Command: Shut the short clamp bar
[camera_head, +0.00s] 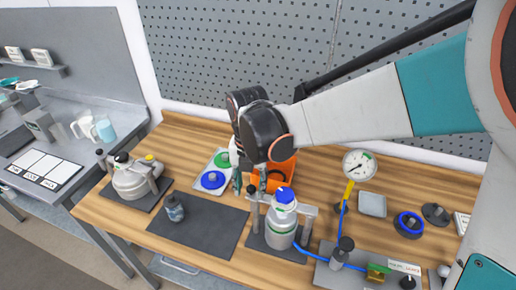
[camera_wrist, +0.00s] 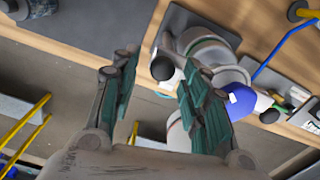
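A grey-white drum (camera_head: 281,228) with a blue cap (camera_head: 286,195) stands on a dark plate between grey clamp posts, right of the middle of the bench. A grey clamp piece (camera_head: 306,210) shows at its right. I cannot tell which clamp part is the short bar, or whether it is shut. My gripper (camera_head: 250,186) is above and left of the blue cap, with teal fingers pointing down. The blue cap (camera_wrist: 238,101) and a black ball knob (camera_wrist: 162,68) show near the right finger.
A second clamped drum (camera_head: 131,182) stands at the left of the bench. A dark mat (camera_head: 199,228) holds a small grey part (camera_head: 174,208). Behind are a tray with green and blue discs (camera_head: 213,180) and an orange bin (camera_head: 279,176). A gauge (camera_head: 359,165) and blue hose stand at right.

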